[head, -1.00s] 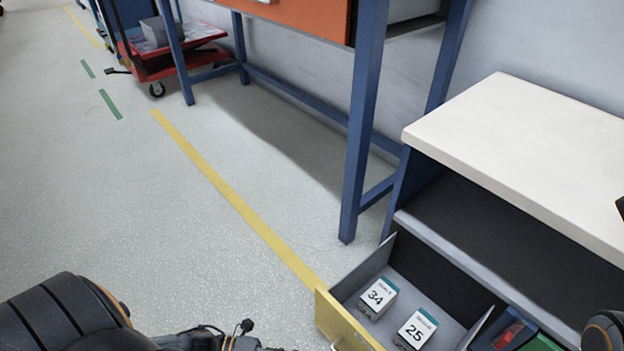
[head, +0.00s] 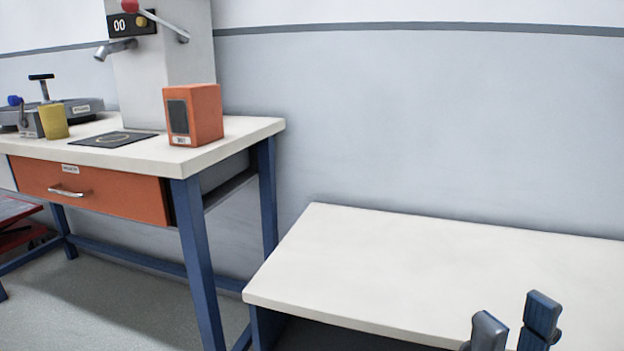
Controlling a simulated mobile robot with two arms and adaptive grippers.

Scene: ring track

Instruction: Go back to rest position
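My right gripper (head: 512,318) shows at the bottom right in the head view, in front of the low white bench top (head: 430,262). Its two dark blue-grey fingers point up and stand apart with a gap between them. I see nothing held between the fingers. The rest of the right arm is cut off by the lower edge. My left gripper is out of view.
A blue-legged workbench (head: 222,142) stands at left with an orange drawer (head: 95,190), shut. On it are an orange box (head: 197,115), a grey machine (head: 165,70) with a red-knobbed lever, and a yellow cup (head: 54,121). Floor (head: 110,300) is clear at lower left.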

